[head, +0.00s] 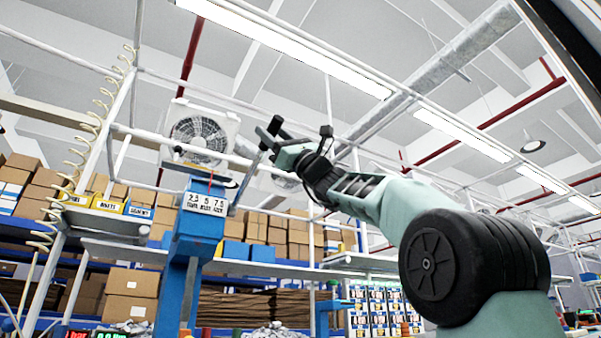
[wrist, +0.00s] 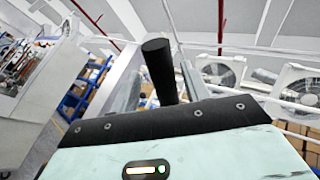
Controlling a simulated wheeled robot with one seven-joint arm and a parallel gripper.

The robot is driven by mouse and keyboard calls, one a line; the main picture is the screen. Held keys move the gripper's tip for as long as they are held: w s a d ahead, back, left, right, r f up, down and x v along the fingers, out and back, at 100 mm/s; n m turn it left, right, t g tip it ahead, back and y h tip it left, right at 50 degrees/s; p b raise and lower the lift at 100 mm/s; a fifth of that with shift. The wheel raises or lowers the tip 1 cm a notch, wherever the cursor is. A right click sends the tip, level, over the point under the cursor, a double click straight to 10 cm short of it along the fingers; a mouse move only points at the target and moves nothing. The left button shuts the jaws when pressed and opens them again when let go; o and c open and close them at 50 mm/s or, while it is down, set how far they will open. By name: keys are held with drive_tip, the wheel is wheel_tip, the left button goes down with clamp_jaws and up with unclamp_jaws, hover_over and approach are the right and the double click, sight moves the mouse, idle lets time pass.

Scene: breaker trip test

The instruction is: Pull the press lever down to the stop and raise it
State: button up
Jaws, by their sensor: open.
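The blue press (head: 197,240) stands left of centre in the head view, with a white number label (head: 205,203) on its head. Its lever (head: 247,180) is a thin grey rod slanting up and right from the press head, so it is raised. The lever's black handle (head: 274,126) is at the top end; it also shows in the wrist view (wrist: 160,72). My gripper (head: 274,142) is at the handle. In the wrist view my gripper (wrist: 162,82) is open, with a finger on each side of the handle. Contact with the handle cannot be told.
A white frame (head: 120,130) of pipes with a yellow coiled hose (head: 75,170) rises behind the press. A fan (head: 200,132) hangs behind it. Shelves of cardboard boxes (head: 132,282) and blue bins fill the background. Open air surrounds my arm above.

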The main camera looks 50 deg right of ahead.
drive_tip(key=b+v, duration=0.1)
drive_tip(key=v, duration=1.4)
